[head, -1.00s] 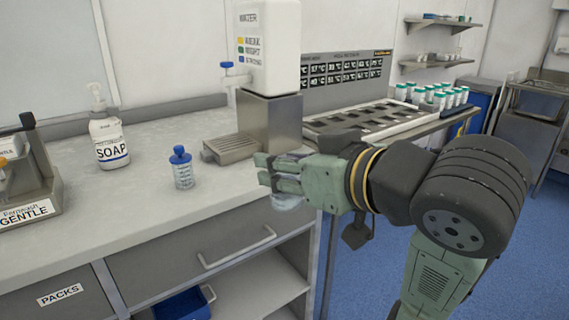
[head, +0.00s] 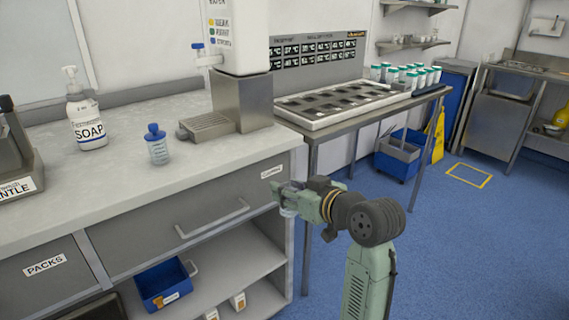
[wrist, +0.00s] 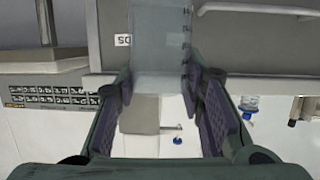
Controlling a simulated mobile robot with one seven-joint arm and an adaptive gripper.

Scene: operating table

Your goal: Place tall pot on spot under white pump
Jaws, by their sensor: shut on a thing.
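My gripper (head: 283,197) is shut on a clear translucent pot (wrist: 160,45), in front of and below the counter's right front corner in the head view. The pot sits between both finger pads in the wrist view, with dark marks on its side; in the head view it is mostly hidden by the fingers. The white pump unit (head: 233,40) with a blue-topped tap (head: 199,52) stands on a steel block at the counter's right end. A grey ribbed drip tray (head: 208,126) lies under the tap and is empty.
A small blue-capped bottle (head: 157,145) stands left of the drip tray, and a soap bottle (head: 85,115) is farther left. The counter edge and drawer (head: 205,205) lie beside my gripper. A tray rack (head: 335,102) stands to the right.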

